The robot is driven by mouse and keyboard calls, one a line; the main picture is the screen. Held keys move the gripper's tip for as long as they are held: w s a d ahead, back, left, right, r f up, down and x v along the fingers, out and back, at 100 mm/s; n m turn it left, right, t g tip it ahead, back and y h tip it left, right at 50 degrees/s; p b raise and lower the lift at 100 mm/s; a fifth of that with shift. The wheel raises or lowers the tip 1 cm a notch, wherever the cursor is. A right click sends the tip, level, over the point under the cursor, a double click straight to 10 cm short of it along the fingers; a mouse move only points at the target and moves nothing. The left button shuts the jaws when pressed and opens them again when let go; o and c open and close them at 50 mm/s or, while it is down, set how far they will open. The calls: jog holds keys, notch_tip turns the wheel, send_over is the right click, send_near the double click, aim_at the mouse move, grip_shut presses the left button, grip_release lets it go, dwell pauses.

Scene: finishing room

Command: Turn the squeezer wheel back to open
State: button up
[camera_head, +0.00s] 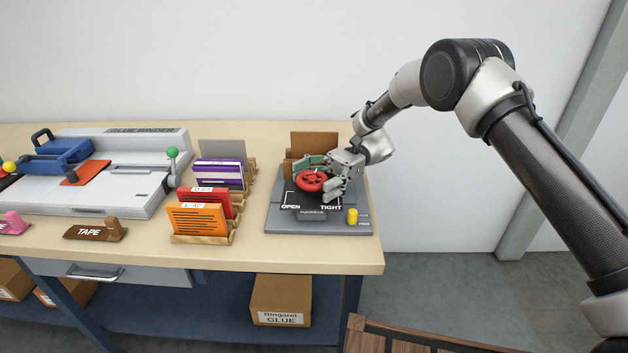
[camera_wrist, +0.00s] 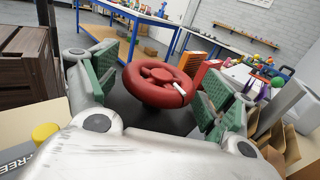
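The red squeezer wheel (camera_head: 311,181) sits on top of the grey press at the right end of the bench. Its front plate reads OPEN at the left and TIGHT at the right. The wheel also shows in the wrist view (camera_wrist: 158,82), with a white mark on its rim at the right, near side. My gripper (camera_head: 323,175) reaches in from the right, its green-padded fingers on either side of the wheel. In the wrist view the fingers (camera_wrist: 160,88) stand apart with the wheel between them, and narrow gaps seem to show beside the rim. What the mark points at is unclear.
A yellow knob (camera_head: 352,216) stands at the press's front right. A brown board (camera_head: 314,142) stands behind the wheel. Orange folders (camera_head: 197,219) and other upright folders stand left of the press. A white glue binder (camera_head: 90,190) fills the bench's left. A brown crate (camera_head: 400,342) is in front.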

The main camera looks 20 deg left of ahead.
jog(key=v, duration=0.7)
jog(key=shift+w+d, duration=0.15)
jog(key=shift+w, duration=0.1)
dwell(0.3)
